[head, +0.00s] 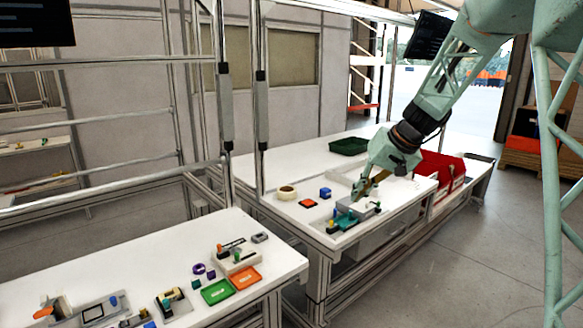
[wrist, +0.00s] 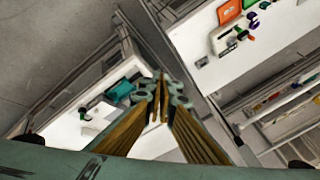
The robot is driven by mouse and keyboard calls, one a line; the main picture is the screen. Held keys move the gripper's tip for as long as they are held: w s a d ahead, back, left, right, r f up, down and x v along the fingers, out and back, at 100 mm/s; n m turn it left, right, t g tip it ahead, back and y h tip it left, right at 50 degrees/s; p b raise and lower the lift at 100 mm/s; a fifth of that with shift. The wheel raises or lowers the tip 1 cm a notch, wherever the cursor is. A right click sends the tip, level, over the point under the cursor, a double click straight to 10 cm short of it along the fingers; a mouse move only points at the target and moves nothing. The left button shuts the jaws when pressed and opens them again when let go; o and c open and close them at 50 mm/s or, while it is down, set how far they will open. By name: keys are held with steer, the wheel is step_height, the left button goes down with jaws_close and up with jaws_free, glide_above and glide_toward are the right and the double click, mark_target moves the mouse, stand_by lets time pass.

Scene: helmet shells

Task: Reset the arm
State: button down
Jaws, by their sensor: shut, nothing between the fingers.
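My arm reaches down from the upper right in the head view. My gripper (head: 360,194) hangs over the front part of the farther white table, just above a small fixture with a teal part (head: 346,219). I cannot tell the exact gap between them. In the wrist view my gripper's fingers (wrist: 161,90) meet at their tips, shut and empty. The teal part also shows in the wrist view (wrist: 121,91), left of the fingertips on a white tabletop.
The farther table (head: 300,170) bears a blue block (head: 325,193), a tape roll (head: 287,192), an orange piece (head: 308,203), a dark green bin (head: 348,146) and a red bin (head: 437,171). The nearer table holds green (head: 216,291) and orange trays. Metal posts stand left of my arm.

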steer(key=s+a+r, duration=0.1)
steer(key=s+r, duration=0.3)
steer(key=s, duration=0.5)
steer(key=s+a+r+h, duration=0.1)
steer(key=s+a+r, duration=0.15)
steer(key=s, duration=0.65)
steer(key=s+r, duration=0.5)
steer(key=s, duration=0.5)
steer(key=s+d+f+h, duration=0.1)
steer(key=s, duration=1.4)
steer(key=s+d+f+g+h, duration=0.1)
steer(key=s+d+f+h, duration=0.1)
steer(key=s, duration=1.4)
steer(key=shift+d+n, duration=0.25)
steer(key=shift+n, duration=0.05)
